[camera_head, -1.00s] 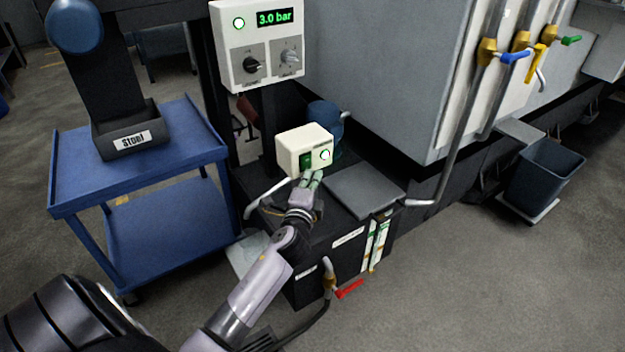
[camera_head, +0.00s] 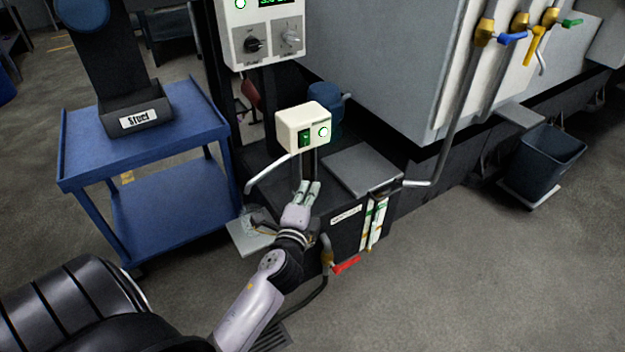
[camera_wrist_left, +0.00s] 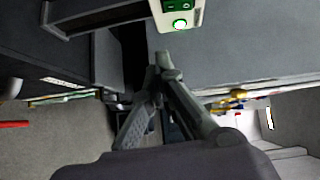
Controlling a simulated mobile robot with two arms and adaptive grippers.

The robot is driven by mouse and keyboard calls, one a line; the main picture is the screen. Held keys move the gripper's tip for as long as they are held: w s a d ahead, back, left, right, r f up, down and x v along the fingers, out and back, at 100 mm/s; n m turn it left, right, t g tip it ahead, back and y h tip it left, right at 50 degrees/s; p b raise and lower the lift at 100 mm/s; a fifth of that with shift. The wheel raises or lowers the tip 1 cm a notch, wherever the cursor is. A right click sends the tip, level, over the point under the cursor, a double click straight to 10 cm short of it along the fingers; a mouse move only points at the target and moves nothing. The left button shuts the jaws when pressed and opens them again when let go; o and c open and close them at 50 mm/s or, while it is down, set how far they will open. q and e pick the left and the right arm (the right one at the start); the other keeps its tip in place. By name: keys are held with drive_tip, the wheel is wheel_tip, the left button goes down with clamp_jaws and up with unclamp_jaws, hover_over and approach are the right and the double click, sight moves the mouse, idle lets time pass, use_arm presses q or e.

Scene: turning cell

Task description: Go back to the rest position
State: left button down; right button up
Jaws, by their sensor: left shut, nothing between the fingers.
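My left gripper (camera_head: 309,188) is shut and empty in the head view. It is below the cream switch box (camera_head: 303,127), apart from it, over the dark tank with the grey lid. The switch box has a dark green switch and a lit green-white button. In the left wrist view, my left gripper's fingers (camera_wrist_left: 165,62) point toward the box (camera_wrist_left: 178,14), with a gap between them and its lit button. My right gripper is not in view.
The dark tank (camera_head: 345,236) has a grey lid (camera_head: 362,170), a red-handled valve (camera_head: 346,264) and sight gauges. A blue cart (camera_head: 75,185) with a "Steel" bin (camera_head: 137,115) stands left. A control panel (camera_head: 262,40) is above. A bin (camera_head: 547,160) stands right; floor at lower right is clear.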

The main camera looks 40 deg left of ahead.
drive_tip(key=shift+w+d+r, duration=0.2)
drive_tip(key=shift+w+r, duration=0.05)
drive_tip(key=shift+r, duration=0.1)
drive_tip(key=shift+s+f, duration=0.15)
